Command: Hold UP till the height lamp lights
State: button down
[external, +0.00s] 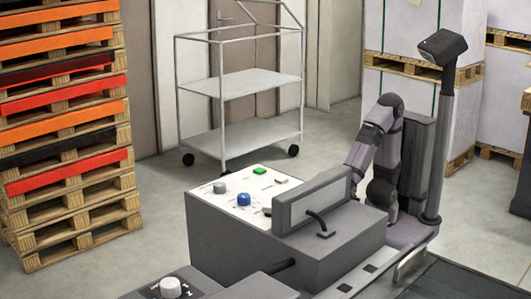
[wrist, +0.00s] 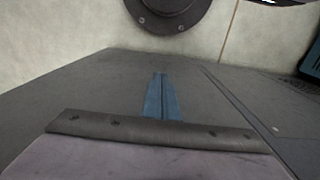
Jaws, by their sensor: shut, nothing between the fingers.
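The control panel (external: 228,207) has a white top on a dark grey console in the external view. It carries a green button (external: 259,171), a grey knob (external: 220,188), a blue knob (external: 243,199) and a small pale switch (external: 281,180). I cannot read any labels, so I cannot tell which control is UP or which part is the height lamp. My gripper (wrist: 162,97) shows in the wrist view as two narrow blue fingers, shut together and empty, over a dark grey surface. In the external view it is hidden behind the console's raised housing.
A raised grey housing (external: 315,205) with a cable stands between the panel and my arm. A lower box with a pale knob (external: 170,288) is in front. A dark post (external: 440,130) rises beside my arm. A wire trolley (external: 240,85) and stacked pallets (external: 65,120) stand behind.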

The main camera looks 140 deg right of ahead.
jog(key=s+d+r+m+y+p, duration=0.15)
jog(key=d+r+m+p, duration=0.25)
jog(key=r+p, duration=0.8)
jog(key=s+d+r+m+y+p, duration=0.15)
jog(key=d+r+m+p, duration=0.35)
jog(key=r+p, duration=0.6)
jog(key=s+d+r+m+y+p, duration=0.1)
jog(key=s+d+r+m+p, duration=0.25)
jog(key=r+p, duration=0.85)
jog(key=w+d+r+m+t+h+p, duration=0.1)
jog(key=w+d+r+m+t+p, duration=0.2)
jog(key=w, duration=0.6)
jog(key=w+d+r+m+t+h+p, duration=0.1)
jog(key=w+d+r+m+t+p, duration=0.2)
jog(key=w+d+m+t, duration=0.3)
jog(key=w+d+m+p, duration=0.1)
jog(key=w+d+m, duration=0.1)
jog(key=m, duration=0.1)
jog(key=shift+w+d+r+p, duration=0.15)
jog(key=shift+w+p, duration=0.2)
jog(key=shift+p, duration=0.05)
